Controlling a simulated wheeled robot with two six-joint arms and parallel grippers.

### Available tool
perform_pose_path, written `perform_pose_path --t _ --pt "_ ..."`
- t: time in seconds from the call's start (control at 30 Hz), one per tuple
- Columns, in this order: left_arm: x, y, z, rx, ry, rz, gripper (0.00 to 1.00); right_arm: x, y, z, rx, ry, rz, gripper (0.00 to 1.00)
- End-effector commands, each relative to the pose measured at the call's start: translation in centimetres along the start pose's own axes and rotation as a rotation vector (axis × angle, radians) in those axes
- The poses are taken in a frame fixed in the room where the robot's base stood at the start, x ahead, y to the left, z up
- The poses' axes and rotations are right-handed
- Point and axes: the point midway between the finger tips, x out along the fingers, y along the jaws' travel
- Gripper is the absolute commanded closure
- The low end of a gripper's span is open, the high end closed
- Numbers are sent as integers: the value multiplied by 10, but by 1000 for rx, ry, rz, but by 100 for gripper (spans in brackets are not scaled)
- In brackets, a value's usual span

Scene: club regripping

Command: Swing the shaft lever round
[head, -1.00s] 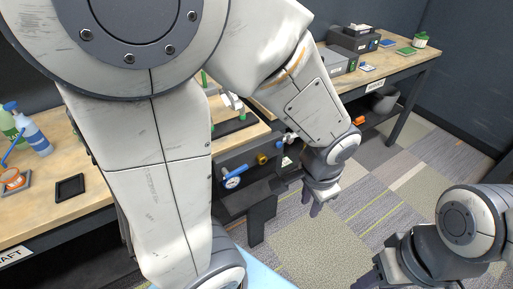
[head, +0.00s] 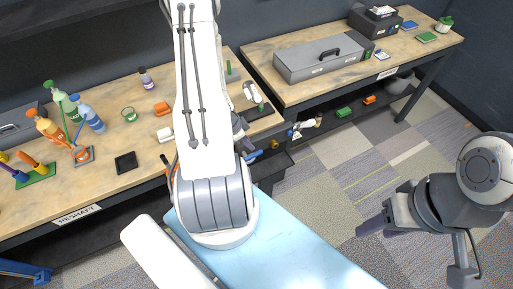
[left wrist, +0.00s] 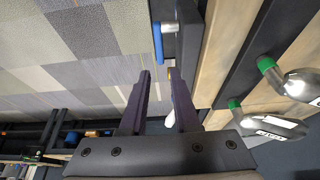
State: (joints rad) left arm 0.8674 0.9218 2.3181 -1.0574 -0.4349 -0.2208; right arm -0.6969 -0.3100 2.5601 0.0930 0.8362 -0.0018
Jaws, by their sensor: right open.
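A blue lever (head: 253,155) sticks out at the front of the bench, beside my left arm in the head view. In the left wrist view the blue lever (left wrist: 157,42) lies just beyond the fingertips, next to a shiny metal pin. It is not between the fingers. My left gripper (left wrist: 160,76) is open and apart from the lever. In the head view my own arm hides most of this gripper. My right gripper (head: 370,232) is open and empty over the carpet at the right.
Club heads with green tops (left wrist: 300,84) lie close by to the right in the left wrist view. Bottles (head: 92,118) and a black tray (head: 125,162) stand on the left bench. A grey case (head: 318,57) sits on the right bench. The carpet at right is clear.

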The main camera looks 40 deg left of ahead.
Motion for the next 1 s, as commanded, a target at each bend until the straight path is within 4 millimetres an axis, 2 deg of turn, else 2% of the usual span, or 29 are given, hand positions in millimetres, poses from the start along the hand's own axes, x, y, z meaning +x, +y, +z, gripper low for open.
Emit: perform_pose_path --t 0.03,0.2,0.4,0.6,0.87,0.9,0.97,1.0 --pt "12 2 1 1 -2 4 70 3 0 0 0 0 0 50" --pt "43 2 0 1 -3 4 70 -2 0 0 0 0 0 50" --pt "71 1 0 2 -3 1 70 -7 0 0 -1 0 0 50" --pt "84 0 0 0 -3 -1 70 -8 -1 0 -1 0 0 50" --pt "86 0 0 1 -2 -2 70 -8 -1 0 -1 0 0 50" --pt "86 0 0 1 -2 -2 78 -8 -1 0 -1 0 0 50" --pt "85 0 0 1 -3 -1 100 -8 -1 0 -1 0 0 50" --pt "85 0 0 1 -3 -1 100 -8 -1 0 -1 0 0 50"
